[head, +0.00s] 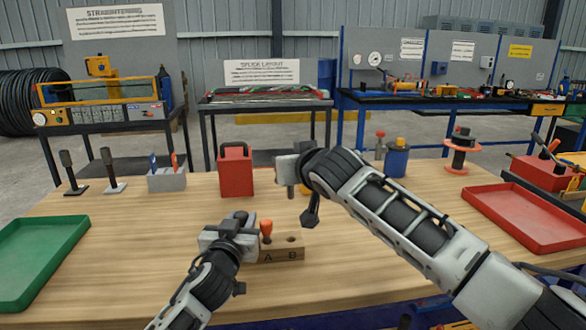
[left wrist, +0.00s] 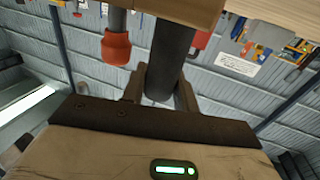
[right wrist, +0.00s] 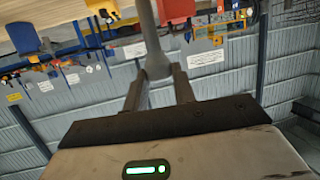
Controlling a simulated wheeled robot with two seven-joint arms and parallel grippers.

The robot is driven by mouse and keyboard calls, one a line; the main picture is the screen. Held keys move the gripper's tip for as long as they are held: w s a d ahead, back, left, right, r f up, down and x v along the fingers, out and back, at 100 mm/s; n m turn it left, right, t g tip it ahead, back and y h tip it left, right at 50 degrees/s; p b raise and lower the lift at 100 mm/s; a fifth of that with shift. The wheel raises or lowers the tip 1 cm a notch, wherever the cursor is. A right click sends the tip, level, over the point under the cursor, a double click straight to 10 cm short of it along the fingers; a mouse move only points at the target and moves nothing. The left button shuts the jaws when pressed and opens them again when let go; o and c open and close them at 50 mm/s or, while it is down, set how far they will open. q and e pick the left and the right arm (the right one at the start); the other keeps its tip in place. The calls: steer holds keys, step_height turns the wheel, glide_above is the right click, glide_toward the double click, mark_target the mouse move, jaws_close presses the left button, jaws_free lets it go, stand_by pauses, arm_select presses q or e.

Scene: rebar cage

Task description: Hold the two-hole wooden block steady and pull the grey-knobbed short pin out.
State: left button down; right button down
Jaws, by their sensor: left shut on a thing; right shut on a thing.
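The two-hole wooden block (head: 281,254), marked A and B, sits on the table. A pin with an orange knob (head: 266,229) stands at A; the hole at B (head: 291,239) looks empty. My left gripper (head: 232,230) is shut on a dark round post (left wrist: 172,58) at the block's left end. The orange knob also shows in the left wrist view (left wrist: 116,48). My right gripper (head: 290,172) is shut on the grey-knobbed pin, whose knob shows in the right wrist view (right wrist: 157,66). Its shaft (head: 291,191) hangs down above the block, clear of it.
A red container (head: 235,174) stands behind the block. A blue canister (head: 396,160) and a red spool (head: 460,150) stand at the back right. A green tray (head: 40,260) lies left, a red tray (head: 525,220) right. The table in front of the block is mostly clear.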

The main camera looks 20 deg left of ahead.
stand_by(0.4)
arm_select(q)
steer(key=c, duration=1)
jaws_free()
steer(key=v, duration=1.2)
